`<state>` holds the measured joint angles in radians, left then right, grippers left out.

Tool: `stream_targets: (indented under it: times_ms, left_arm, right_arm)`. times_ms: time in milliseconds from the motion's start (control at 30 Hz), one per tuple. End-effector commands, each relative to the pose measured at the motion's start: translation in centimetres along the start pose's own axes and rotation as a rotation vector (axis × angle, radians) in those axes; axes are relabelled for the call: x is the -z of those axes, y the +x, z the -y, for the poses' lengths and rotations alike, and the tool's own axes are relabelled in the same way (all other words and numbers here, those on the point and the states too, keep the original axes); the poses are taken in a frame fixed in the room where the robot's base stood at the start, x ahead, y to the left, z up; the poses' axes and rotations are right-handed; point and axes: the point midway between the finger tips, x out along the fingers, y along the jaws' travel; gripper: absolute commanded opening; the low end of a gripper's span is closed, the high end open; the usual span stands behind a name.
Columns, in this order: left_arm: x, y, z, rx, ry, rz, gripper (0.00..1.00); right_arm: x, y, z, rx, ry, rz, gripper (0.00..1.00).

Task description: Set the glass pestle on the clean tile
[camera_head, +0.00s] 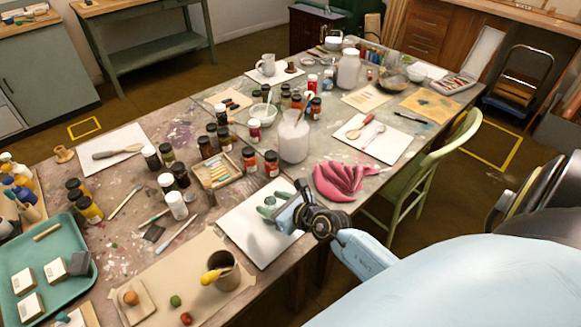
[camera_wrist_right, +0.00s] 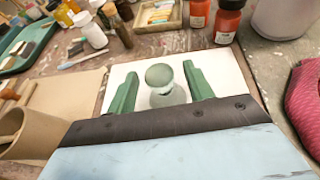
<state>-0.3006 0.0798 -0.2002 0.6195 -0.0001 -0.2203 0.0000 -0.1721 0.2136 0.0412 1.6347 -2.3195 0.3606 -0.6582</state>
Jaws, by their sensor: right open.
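The glass pestle (camera_wrist_right: 166,84), clear with a rounded pale green knob, stands on the white tile (camera_wrist_right: 119,74) in the right wrist view. The same tile (camera_head: 243,236) lies at the table's near edge in the head view. My right gripper (camera_head: 270,207) is low over this tile. Its green fingers (camera_wrist_right: 161,88) are open, one on each side of the pestle, with gaps visible. The fingers and arm mostly hide the pestle in the head view, and the gripper body hides its foot. My left gripper is not in view.
A brown cup (camera_head: 224,276) with something yellow inside stands to the left. Behind are a wooden box (camera_head: 216,177), pigment jars (camera_head: 272,163) and a large whitish jar (camera_head: 293,138). A green chair (camera_head: 430,170) stands beside the table.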

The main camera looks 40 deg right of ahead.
Motion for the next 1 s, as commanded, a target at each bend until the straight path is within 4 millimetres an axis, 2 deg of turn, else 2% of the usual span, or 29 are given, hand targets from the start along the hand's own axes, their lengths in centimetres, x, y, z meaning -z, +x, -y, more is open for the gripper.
stream_targets:
  times_ms: [33, 200, 400, 600, 1000]
  left_arm:
    - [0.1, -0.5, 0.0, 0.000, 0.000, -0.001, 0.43]
    - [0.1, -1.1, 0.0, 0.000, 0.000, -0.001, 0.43]
    - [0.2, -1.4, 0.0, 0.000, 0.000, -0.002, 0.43]
    - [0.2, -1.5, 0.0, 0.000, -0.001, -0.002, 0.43]
    - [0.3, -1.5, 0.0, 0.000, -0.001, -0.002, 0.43]
  right_arm:
    - [-0.1, -1.4, 0.0, 0.000, -0.001, -0.002, 0.52]
    - [0.0, -5.0, 0.0, 0.000, -0.001, -0.003, 0.52]
    - [0.0, -8.0, 0.0, 0.000, -0.001, -0.001, 0.52]
    - [0.0, -9.2, 0.0, 0.000, 0.000, 0.000, 0.52]
    - [0.0, -9.2, 0.0, 0.000, 0.000, 0.000, 0.52]
